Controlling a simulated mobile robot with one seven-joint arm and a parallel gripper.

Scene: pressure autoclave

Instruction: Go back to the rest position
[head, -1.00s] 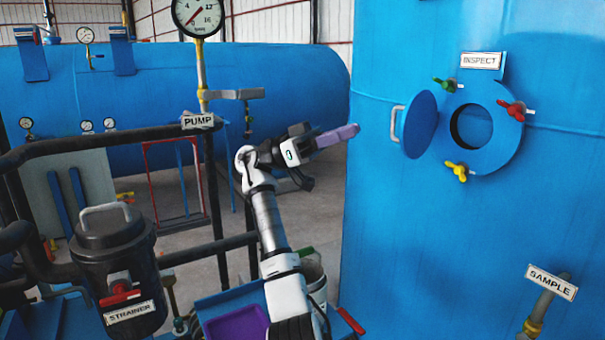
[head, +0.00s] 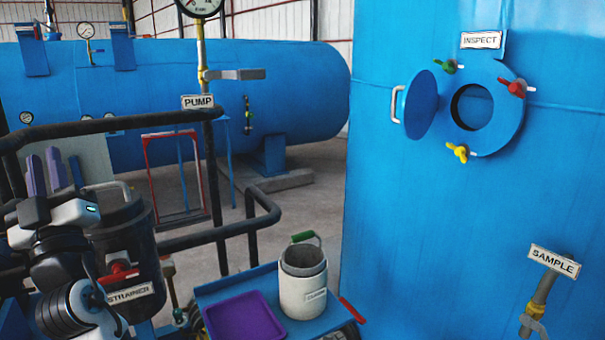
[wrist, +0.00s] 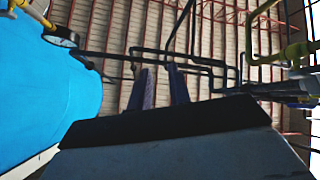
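My gripper (head: 46,172) is at the left side of the head view, folded back with its two purple fingers pointing up. The fingers are apart with nothing between them. In the wrist view the fingers (wrist: 164,88) also stand apart and empty, with the ceiling behind them. My arm is bent in front of the black strainer (head: 127,245) and hides part of it.
The blue vessel (head: 470,220) at the right has its round inspect hatch door (head: 421,104) swung open. A blue cart (head: 265,290) carries a purple tray (head: 238,318) and a white canister (head: 303,290). Black pipe rails (head: 225,235) run behind my arm.

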